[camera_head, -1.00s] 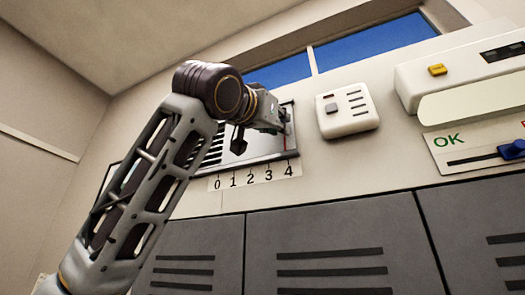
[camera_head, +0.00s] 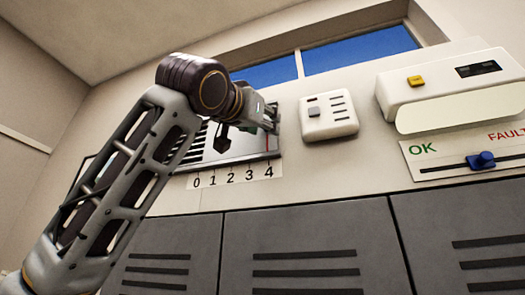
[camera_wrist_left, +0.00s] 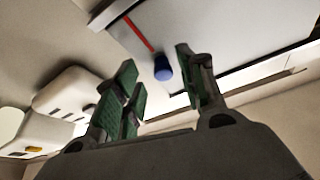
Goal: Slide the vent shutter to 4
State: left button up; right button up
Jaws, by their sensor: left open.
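The vent shutter panel (camera_head: 235,147) is on the wall, with dark slots on its left and a smooth plate on its right. A scale strip (camera_head: 240,175) numbered 0 to 4 runs below it. A red line (camera_head: 267,143) on the plate stands above the 4. My left gripper (camera_head: 272,117) is at the panel's right end, partly hiding it. In the left wrist view the gripper (camera_wrist_left: 155,66) is open, with a blue knob (camera_wrist_left: 163,68) between its fingertips in the picture. The knob is near the red line's end; contact cannot be told. My right gripper is not in view.
A white switch box (camera_head: 328,117) and a larger white unit (camera_head: 450,88) are on the wall to the right. An OK/FAULT slider panel (camera_head: 445,165) with a blue knob is below that unit. Grey lockers (camera_head: 305,235) line the wall below.

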pick_arm(q)
jog(key=shift+s+a, duration=0.1)
jog(key=v, duration=1.1)
jog(key=shift+s, duration=0.3)
jog(key=shift+f, duration=0.1)
dwell(0.3)
